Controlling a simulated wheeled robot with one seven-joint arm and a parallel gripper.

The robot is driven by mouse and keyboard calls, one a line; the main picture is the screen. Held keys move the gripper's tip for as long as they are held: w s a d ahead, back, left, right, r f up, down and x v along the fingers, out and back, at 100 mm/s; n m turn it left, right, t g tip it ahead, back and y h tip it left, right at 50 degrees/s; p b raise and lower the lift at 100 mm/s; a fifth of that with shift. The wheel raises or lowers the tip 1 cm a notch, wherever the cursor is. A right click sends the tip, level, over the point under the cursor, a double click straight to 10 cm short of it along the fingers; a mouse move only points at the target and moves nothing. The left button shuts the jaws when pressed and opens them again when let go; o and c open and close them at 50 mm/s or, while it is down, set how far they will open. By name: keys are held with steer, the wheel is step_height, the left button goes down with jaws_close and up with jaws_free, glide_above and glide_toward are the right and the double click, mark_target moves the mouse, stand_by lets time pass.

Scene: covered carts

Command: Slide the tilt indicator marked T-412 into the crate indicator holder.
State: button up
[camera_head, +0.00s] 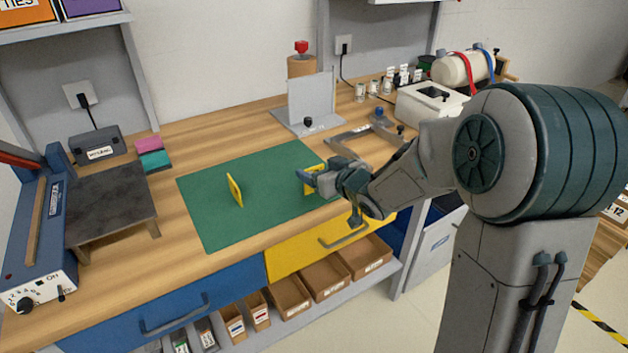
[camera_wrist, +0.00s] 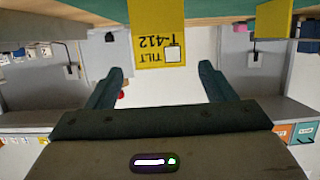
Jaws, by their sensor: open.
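The yellow tilt indicator marked T-412 (camera_wrist: 149,55) shows upside down at the top centre of the wrist view. In the head view it stands upright near the right side of the green mat (camera_head: 215,220). My gripper (camera_wrist: 160,75) is open, with one finger to each side of the indicator in the wrist view and a visible gap on both sides. In the head view, my gripper (camera_head: 313,181) is at this indicator and partly covers it. I cannot make out the crate indicator holder in either view.
A second yellow indicator (camera_head: 235,190) stands upright left on the mat; it also shows in the wrist view (camera_wrist: 272,20). A grey stand (camera_head: 310,100) is behind the mat. A dark platform (camera_head: 112,205) is at left. Most of the mat is clear.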

mark_target(315, 167)
steer(key=x, duration=0.5)
steer(key=shift+f, duration=0.25)
steer(key=shift+s, duration=0.1)
steer(key=c, duration=1.1)
steer(key=shift+r, duration=0.1)
